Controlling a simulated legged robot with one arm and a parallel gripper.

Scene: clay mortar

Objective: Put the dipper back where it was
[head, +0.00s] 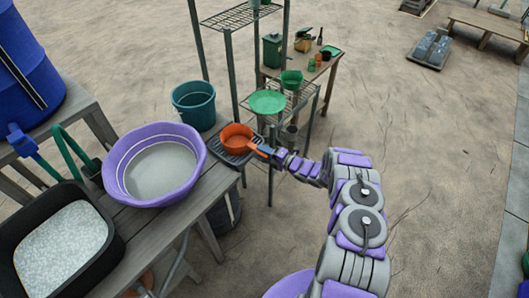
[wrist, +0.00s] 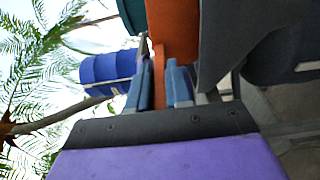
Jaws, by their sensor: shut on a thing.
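The orange dipper (head: 236,138) is at the right end of the wooden bench in the head view, over a dark ribbed tray (head: 232,156). I cannot tell whether it rests on the tray or hangs just above it. My gripper (head: 264,150) reaches in from the right and is shut on the dipper's handle. In the wrist view the orange dipper (wrist: 173,35) runs up from between the blue fingers of my gripper (wrist: 166,85). The fingertips partly hide the handle.
A purple basin (head: 190,195) of greyish liquid, a teal bucket (head: 194,98) and a black tub (head: 112,240) of white grains stand on the bench (head: 185,215). A blue barrel (head: 25,70) is at the left. A wire shelf with a green bowl (head: 268,101) stands behind my gripper.

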